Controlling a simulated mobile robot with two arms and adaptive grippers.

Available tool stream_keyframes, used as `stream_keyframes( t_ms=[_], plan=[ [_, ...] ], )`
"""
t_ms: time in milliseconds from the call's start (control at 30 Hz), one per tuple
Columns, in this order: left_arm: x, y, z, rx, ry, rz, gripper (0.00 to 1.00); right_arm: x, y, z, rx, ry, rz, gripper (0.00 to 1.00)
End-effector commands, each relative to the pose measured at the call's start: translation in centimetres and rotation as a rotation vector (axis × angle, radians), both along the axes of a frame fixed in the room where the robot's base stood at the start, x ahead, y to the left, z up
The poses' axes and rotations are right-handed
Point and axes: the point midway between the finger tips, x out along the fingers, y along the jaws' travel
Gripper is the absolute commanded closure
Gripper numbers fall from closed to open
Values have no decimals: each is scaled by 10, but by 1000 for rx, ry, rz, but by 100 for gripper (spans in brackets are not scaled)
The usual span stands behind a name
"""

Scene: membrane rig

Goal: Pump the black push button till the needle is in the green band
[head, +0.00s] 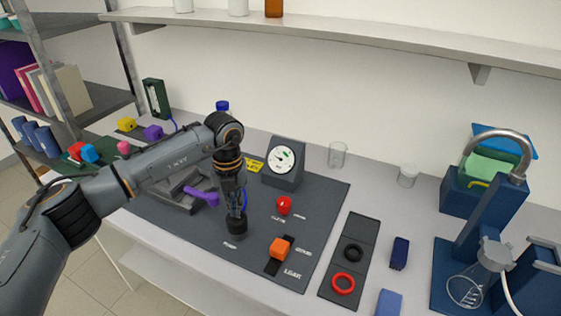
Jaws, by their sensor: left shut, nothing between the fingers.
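The black push button (237,228) stands on the dark grey rig panel (190,228), left of the orange block. My left gripper (237,211) points straight down over it, shut and empty. Its fingertips are at the button's top; I cannot tell whether they touch it. The gauge (284,157) has a round white dial on a dark slanted housing at the panel's back. A green band shows on the dial's upper right. The needle is too small to read against the band. My right gripper is not in view.
A red knob (284,205) and an orange block (280,247) sit right of the button. A purple lever (203,196) is left of my gripper. A tray (334,289) holds a black and a red ring. Clear glassware (338,154) stands behind.

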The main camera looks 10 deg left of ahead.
Motion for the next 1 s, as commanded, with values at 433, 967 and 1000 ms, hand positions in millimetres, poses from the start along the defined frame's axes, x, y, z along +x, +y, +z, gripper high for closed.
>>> stream_keyframes(
  t_ms=[433,967,1000],
  plan=[
    [0,0,-31,0,1,0,100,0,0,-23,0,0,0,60],
    [-1,0,-6,1,1,-1,100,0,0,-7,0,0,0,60],
    [-1,0,-1,1,1,-1,100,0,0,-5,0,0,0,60]
  ],
)
